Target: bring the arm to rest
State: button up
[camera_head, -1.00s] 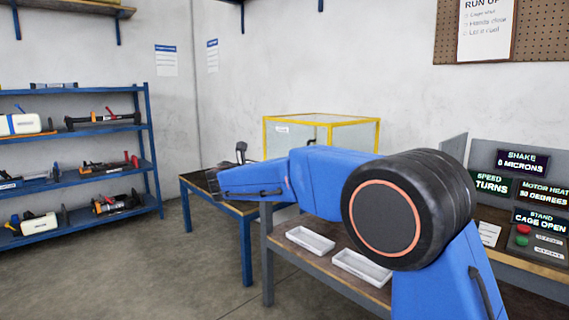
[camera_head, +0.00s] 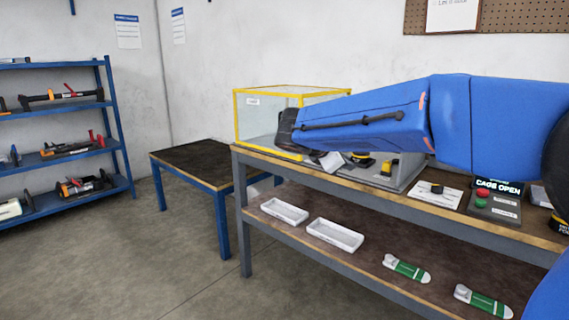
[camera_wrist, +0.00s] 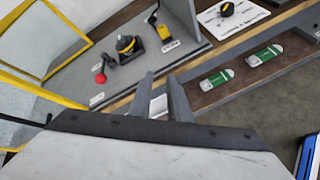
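My blue arm reaches leftward across the head view, above the grey-legged bench (camera_head: 392,206). My gripper (camera_wrist: 163,85) shows two grey fingers in the wrist view. They stand apart with a gap between them, and no held object shows there. In the head view its dark end is in front of the yellow-framed clear cage (camera_head: 236,118), and the fingertips are hard to make out. The arm hides part of the bench's back and the wall.
A low blue table (camera_head: 180,163) stands left of the bench, its top clear. The lower shelf holds two white trays (camera_head: 335,235) and two green-and-white items (camera_head: 407,270). A grey stand (camera_wrist: 185,22) with black-and-yellow parts and a red knob (camera_wrist: 100,78) is near the gripper. Blue shelving (camera_head: 115,125) is far left.

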jog(key=s+d+f+m+g+y, duration=0.1)
jog(key=s+d+f+m, duration=0.25)
jog(key=s, duration=0.35)
jog(key=s+d+f+m+g+y, duration=0.1)
jog(key=s+d+f+m+g, duration=0.15)
jog(key=s+d, duration=0.35)
jog(key=s+d+f+m+y, duration=0.2)
jog(key=s+d+m, duration=0.1)
jog(key=s, duration=0.5)
jog(key=s+f+m+y, duration=0.2)
jog(key=s+f+m, duration=0.3)
jog(key=s, duration=0.4)
jog(key=s+a+f+m+y, duration=0.1)
jog(key=s+f+m+y, duration=0.1)
jog(key=s+f+m, duration=0.4)
jog(key=s, duration=0.3)
jog(key=shift+s+f, duration=0.4)
jog(key=shift+a, duration=0.1)
